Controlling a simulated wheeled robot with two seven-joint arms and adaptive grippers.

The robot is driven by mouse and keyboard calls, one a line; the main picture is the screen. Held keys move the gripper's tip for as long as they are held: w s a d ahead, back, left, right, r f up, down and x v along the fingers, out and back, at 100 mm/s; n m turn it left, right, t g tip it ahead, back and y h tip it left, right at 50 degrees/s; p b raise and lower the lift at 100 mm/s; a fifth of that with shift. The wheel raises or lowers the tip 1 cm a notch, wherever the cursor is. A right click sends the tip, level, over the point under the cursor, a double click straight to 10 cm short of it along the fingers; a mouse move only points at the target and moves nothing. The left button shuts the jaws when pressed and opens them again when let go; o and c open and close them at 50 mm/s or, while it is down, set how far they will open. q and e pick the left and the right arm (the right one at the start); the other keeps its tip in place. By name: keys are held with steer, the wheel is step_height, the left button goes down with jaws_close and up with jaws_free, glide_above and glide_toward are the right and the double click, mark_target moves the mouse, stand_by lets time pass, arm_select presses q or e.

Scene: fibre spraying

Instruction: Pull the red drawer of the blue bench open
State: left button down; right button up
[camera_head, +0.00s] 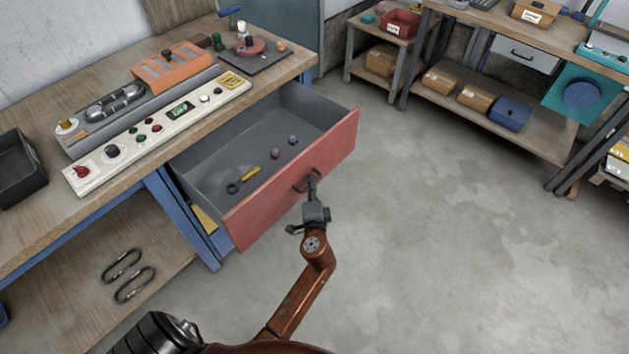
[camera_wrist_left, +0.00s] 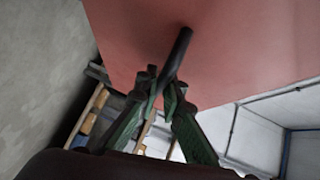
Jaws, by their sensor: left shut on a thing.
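The blue bench (camera_head: 177,217) stands at the left with a wooden top. Its drawer with the red front (camera_head: 285,185) is pulled well out, and its grey inside shows. A yellow-handled tool and two small round things lie in it. My left gripper (camera_head: 311,187) is at the dark handle in the middle of the red front. In the left wrist view, the green-padded fingers of my left gripper (camera_wrist_left: 167,90) are shut on the dark handle bar (camera_wrist_left: 178,55), close to the red front (camera_wrist_left: 230,50). My right gripper is not in view.
On the bench top are a control panel (camera_head: 157,137), an orange block (camera_head: 174,68) and a black tray (camera_head: 18,168). Another table (camera_head: 480,110) with boxes stands at the back right. The grey floor in front of the drawer is clear.

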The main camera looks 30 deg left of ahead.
arm_select(q)
steer(key=shift+f, duration=0.1)
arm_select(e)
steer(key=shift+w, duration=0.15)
arm_select(q)
steer(key=c, duration=2.1)
jaws_free()
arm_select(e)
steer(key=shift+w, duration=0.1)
